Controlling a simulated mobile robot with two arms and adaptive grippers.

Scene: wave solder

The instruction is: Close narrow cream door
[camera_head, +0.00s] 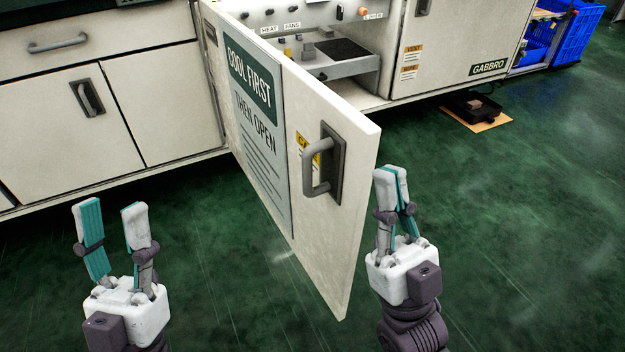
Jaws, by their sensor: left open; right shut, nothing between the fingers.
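The narrow cream door (300,140) stands wide open, swung out from the cabinet toward me, hinged at its left far edge. Its face carries a "COOL FIRST THEN OPEN" sign (258,130) and a grey handle (319,170) near the free edge. My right gripper (390,172) is shut and empty, just right of the door's free edge, on the inner side. Whether it touches the door I cannot tell. My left gripper (108,207) is open and empty, left of the door over the floor.
The cabinet opening shows a grey shelf (340,68) inside. Closed cream cabinets (60,135) stand left, and a GABBRO panel (460,45) right. A black object (470,106) lies on a board on the floor; blue crates (575,35) stand far right. Green floor (500,220) is clear nearby.

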